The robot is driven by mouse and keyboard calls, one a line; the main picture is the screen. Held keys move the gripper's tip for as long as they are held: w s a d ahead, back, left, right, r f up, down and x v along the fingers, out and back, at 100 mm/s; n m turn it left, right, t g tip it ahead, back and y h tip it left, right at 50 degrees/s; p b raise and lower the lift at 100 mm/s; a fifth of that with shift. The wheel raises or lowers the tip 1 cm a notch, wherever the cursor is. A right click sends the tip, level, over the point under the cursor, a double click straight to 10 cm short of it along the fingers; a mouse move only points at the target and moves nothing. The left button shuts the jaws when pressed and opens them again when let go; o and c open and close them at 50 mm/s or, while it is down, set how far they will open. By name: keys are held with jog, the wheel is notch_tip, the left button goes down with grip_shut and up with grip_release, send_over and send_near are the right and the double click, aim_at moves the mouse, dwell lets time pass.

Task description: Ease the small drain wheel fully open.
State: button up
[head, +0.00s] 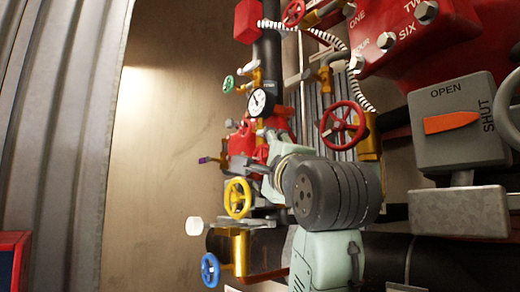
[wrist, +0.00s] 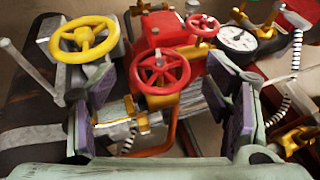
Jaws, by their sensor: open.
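No label in view says which wheel is the small drain wheel. In the wrist view a small red spoked wheel (wrist: 160,72) sits on a red and brass valve, between and beyond my gripper's fingers. My gripper (wrist: 165,105) is open, its purple-lined pads wide apart and nothing held between them. A yellow spoked wheel (wrist: 84,38) is just beyond the left finger; it also shows in the head view (head: 237,198). A blue wheel (head: 210,270) is low at the left. In the head view my wrist hides part of the valve cluster and most of the gripper.
A pressure gauge (wrist: 237,39) and another red wheel (wrist: 202,25) stand behind the right finger. A larger red wheel (head: 342,125) and a grey OPEN/SHUT box (head: 459,122) are right of my arm. Pipes crowd the area; the left wall side is clear.

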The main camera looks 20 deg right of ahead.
jog(key=shift+p+x, duration=0.35)
jog(key=shift+x, duration=1.1)
jog(key=shift+c, duration=0.2)
jog(key=c, duration=1.1)
jog(key=shift+c, duration=0.2)
jog(key=n+g, duration=0.1)
jog(key=g, duration=0.1)
jog(key=shift+g+y, duration=0.3)
jog(key=shift+y, duration=0.1)
jog(key=shift+n+g, duration=0.7)
jog(key=shift+g, duration=0.7)
jog(key=shift+f, duration=0.1)
